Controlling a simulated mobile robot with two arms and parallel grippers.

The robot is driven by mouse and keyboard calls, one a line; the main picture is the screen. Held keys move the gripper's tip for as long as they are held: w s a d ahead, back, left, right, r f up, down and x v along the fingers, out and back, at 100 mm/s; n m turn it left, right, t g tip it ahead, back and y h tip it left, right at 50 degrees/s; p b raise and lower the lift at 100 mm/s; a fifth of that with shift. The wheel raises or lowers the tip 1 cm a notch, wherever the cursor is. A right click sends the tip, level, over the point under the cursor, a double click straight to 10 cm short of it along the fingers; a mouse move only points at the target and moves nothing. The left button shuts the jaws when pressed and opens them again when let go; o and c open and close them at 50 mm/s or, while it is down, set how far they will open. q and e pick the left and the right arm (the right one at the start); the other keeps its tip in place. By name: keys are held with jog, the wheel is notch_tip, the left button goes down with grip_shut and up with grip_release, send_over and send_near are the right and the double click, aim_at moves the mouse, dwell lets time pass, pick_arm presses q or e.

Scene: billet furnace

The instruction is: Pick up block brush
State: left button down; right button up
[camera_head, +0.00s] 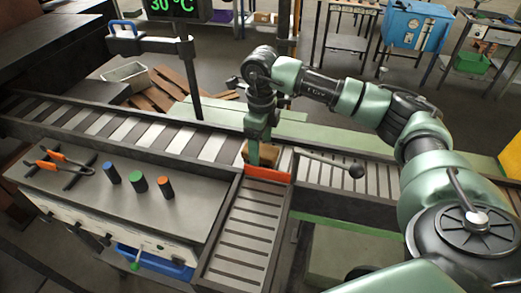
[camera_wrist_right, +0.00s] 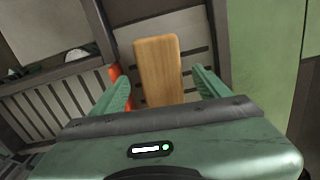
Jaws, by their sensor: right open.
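The block brush shows in the right wrist view as a long light-wood block (camera_wrist_right: 158,62). It lies between the two green fingers of my right gripper (camera_wrist_right: 160,85), with a visible gap on each side. In the head view the wooden block (camera_head: 268,154) sits at the roller conveyor junction, just behind an orange plate (camera_head: 265,173), partly hidden by my right gripper (camera_head: 256,152). The right gripper is open and points down at the block from above. Bristles are not visible. My left gripper is in neither view.
A long roller conveyor (camera_head: 140,131) crosses the scene, and a branch (camera_head: 243,232) runs toward me. A control bench (camera_head: 130,205) with coloured cylinders and orange-handled tongs (camera_head: 45,165) stands left.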

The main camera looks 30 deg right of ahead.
jog(key=shift+w+f, duration=0.2)
jog(key=shift+f, duration=1.1)
jog(key=shift+s, duration=0.1)
jog(key=c, duration=1.5)
jog(key=shift+c, duration=0.3)
jog(key=shift+r, duration=0.2)
